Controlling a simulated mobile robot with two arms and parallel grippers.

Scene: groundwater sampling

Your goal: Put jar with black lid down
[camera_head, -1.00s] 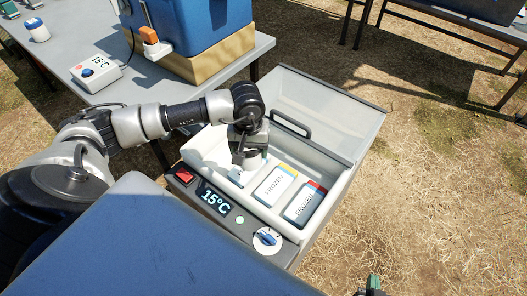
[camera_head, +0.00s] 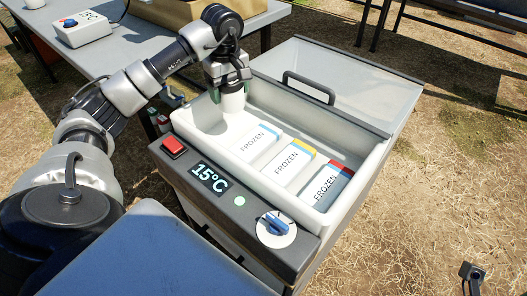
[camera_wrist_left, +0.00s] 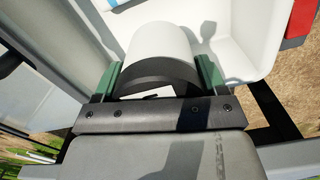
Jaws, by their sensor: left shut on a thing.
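My left gripper (camera_head: 229,84) points down over the left end of the open cooler box (camera_head: 377,150). It is shut on the jar with the black lid (camera_head: 233,103). The jar is white and upright, just inside the cooler; I cannot tell whether its base touches the floor. In the left wrist view the jar (camera_wrist_left: 160,48) shows its white body and black lid between the green fingers (camera_wrist_left: 158,80). A dark part at the lower right edge of the head view may be my right gripper (camera_head: 472,272); its fingers are unclear.
Several ice packs marked FROZEN lie in the cooler, with blue (camera_head: 253,142), yellow (camera_head: 288,163) and red (camera_head: 327,186) ends. A front panel has a 15°C display (camera_head: 211,178), red switch (camera_head: 174,147) and blue knob (camera_head: 276,225). A grey table (camera_head: 130,58) stands behind.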

